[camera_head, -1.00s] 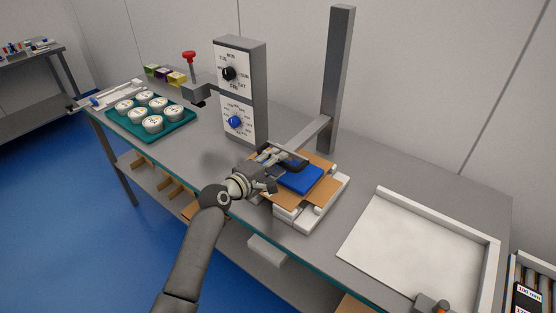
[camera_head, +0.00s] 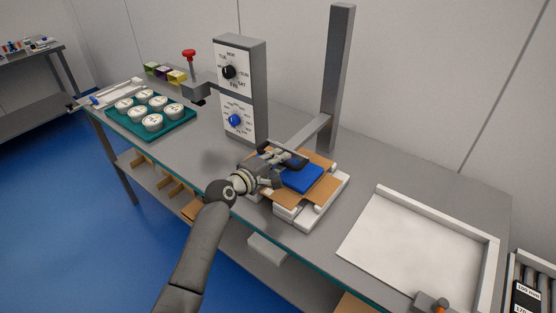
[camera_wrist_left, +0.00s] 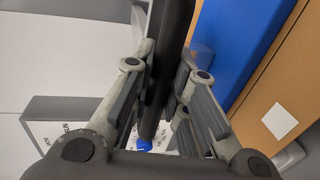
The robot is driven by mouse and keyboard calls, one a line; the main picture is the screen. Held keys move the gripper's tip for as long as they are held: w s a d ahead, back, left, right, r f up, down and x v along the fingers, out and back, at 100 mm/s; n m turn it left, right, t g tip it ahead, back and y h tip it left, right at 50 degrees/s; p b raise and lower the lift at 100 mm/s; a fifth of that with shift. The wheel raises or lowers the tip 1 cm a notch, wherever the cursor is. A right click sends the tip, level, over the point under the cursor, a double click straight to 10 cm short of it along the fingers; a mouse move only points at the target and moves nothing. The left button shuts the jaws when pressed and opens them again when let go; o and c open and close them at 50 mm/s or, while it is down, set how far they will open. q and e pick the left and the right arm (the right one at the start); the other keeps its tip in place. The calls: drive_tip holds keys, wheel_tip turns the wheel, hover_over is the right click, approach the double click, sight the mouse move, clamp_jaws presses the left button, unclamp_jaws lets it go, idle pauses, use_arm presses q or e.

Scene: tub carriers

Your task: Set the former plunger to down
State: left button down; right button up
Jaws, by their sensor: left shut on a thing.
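The box former stands on the bench, with a tall grey post (camera_head: 338,80) and an arm (camera_head: 303,134) reaching out from it. A blue block (camera_head: 303,178), which looks like the plunger's head, sits low over brown cardboard flaps (camera_head: 317,192). A dark handle bar (camera_head: 291,157) lies beside the blue block. My left gripper (camera_head: 277,167) is shut on this bar. In the left wrist view the dark bar (camera_wrist_left: 165,65) runs between the fingers, with the blue block (camera_wrist_left: 238,40) to its right. The wrist partly hides the bar's near end. My right gripper is not in view.
A grey panel with a black and a blue dial (camera_head: 234,121) stands behind and left of my left gripper. A teal tray (camera_head: 183,123) of white tubs and a red-knobbed press (camera_head: 189,55) are at the left. A white walled tray (camera_head: 410,245) is at the right.

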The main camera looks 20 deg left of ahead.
use_arm(q)
wheel_tip(320, 180, down, 5)
drive_tip(key=b, duration=0.3)
drive_tip(key=shift+r, duration=0.15)
drive_tip(key=shift+s+f+b, duration=0.25)
drive_tip(key=shift+f+b, duration=0.05)
drive_tip(key=shift+b, duration=0.05)
drive_tip(key=shift+w+f, duration=0.1)
drive_tip(key=c, duration=1.9)
unclamp_jaws()
drive_tip(key=shift+w, duration=0.1)
drive_tip(key=o, duration=0.5)
drive_tip(key=shift+r, duration=0.25)
